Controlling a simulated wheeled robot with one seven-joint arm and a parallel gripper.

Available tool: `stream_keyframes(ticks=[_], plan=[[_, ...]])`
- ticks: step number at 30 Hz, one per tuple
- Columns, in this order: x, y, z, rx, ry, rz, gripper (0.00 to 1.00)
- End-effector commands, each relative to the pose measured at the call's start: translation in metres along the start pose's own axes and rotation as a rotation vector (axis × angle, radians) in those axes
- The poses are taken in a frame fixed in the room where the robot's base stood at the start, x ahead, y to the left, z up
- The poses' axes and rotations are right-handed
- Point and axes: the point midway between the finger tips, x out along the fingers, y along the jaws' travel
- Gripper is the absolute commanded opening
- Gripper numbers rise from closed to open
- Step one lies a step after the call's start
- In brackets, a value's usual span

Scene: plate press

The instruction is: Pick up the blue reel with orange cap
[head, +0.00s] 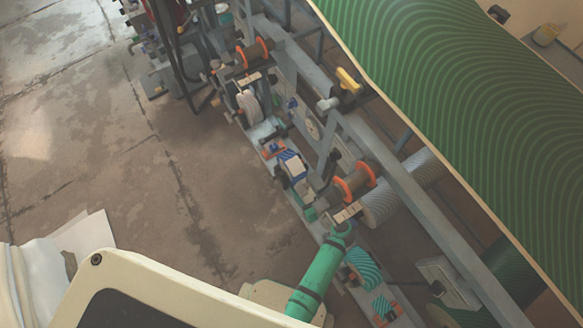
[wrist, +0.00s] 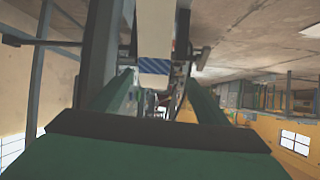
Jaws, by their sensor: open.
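The blue reel with orange cap seems to be the small blue-striped piece (head: 287,155) with orange at its end, on the grey rail in the middle of the head view. Its pale front hides part of it. In the wrist view, a blue-and-white striped piece (wrist: 154,66) shows beyond the fingers; I cannot tell whether it is the same reel. My gripper (wrist: 157,92) is open, its green fingers apart and nothing clearly held between them. In the head view its fingertips cannot be made out; a green link of mine slants up towards the rail.
A brown reel with orange flanges (head: 354,182) sits lower along the rail, and another (head: 254,53) higher up. Teal striped reels (head: 364,268) lie at lower right. A yellow handle (head: 348,81) juts from the frame. A wide green belt (head: 470,90) runs at right.

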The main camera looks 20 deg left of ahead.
Motion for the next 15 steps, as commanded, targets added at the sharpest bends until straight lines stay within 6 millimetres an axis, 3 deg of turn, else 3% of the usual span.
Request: stream_keyframes(ticks=[6, 15], plan=[[0.015, 0.013, -0.03, -0.061, 0.089, -0.064, 0.69], [0.054, 0.011, -0.037, -0.069, 0.098, -0.073, 0.69]])
